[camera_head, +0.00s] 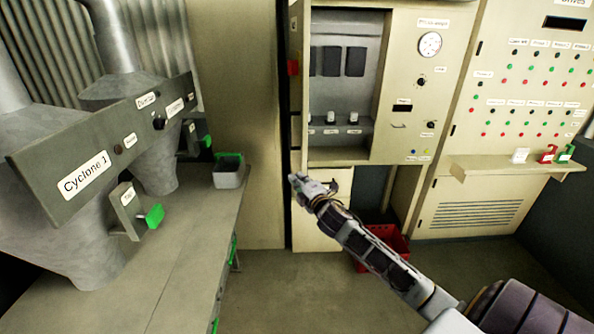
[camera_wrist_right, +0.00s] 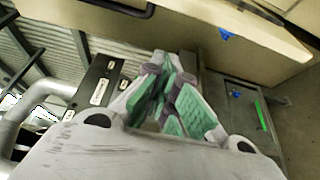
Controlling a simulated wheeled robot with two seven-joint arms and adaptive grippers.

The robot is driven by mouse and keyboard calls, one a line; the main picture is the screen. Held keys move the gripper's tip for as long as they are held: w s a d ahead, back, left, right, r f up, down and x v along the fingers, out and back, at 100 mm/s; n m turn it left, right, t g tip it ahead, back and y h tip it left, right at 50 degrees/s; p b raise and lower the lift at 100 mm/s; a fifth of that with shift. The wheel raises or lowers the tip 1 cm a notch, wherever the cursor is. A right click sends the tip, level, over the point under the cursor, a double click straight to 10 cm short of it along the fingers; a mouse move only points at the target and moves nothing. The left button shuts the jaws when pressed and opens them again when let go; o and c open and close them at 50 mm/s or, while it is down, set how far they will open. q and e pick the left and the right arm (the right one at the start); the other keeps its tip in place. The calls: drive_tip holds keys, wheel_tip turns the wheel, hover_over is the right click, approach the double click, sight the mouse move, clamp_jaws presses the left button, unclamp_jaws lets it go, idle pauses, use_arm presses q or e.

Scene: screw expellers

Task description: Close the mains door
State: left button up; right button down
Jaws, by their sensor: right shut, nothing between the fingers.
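The mains cabinet (camera_head: 397,70) stands in the middle of the head view. Its upper compartment (camera_head: 347,90) is uncovered and shows dark blocks inside. A narrow cream panel (camera_head: 296,20) stands nearly edge-on at the compartment's left side; it looks like the mains door, standing open, but I see no label on it. My right gripper (camera_head: 295,180) is shut and empty, low near the cabinet's left edge. Contact with the panel cannot be told. In the right wrist view the green-padded fingers (camera_wrist_right: 165,98) are together, with a cream panel edge (camera_wrist_right: 235,42) beyond them. My left gripper is out of view.
A grey bench (camera_head: 200,225) with cyclone hoppers (camera_head: 90,225) and a small grey bin (camera_head: 228,176) fills the left. A red crate (camera_head: 398,240) sits on the floor behind my forearm. A shelf (camera_head: 490,163) with padlock-like items juts out at right.

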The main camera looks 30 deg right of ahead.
drive_tip(key=shift+w, duration=0.1)
drive_tip(key=w+d+p, duration=0.2)
drive_tip(key=w+d, duration=0.2)
drive_tip(key=w, duration=0.4)
drive_tip(key=shift+d+p, duration=0.35)
idle(1.1)
drive_tip(key=shift+s+d, duration=0.15)
drive_tip(key=shift+d, duration=0.1)
idle(0.4)
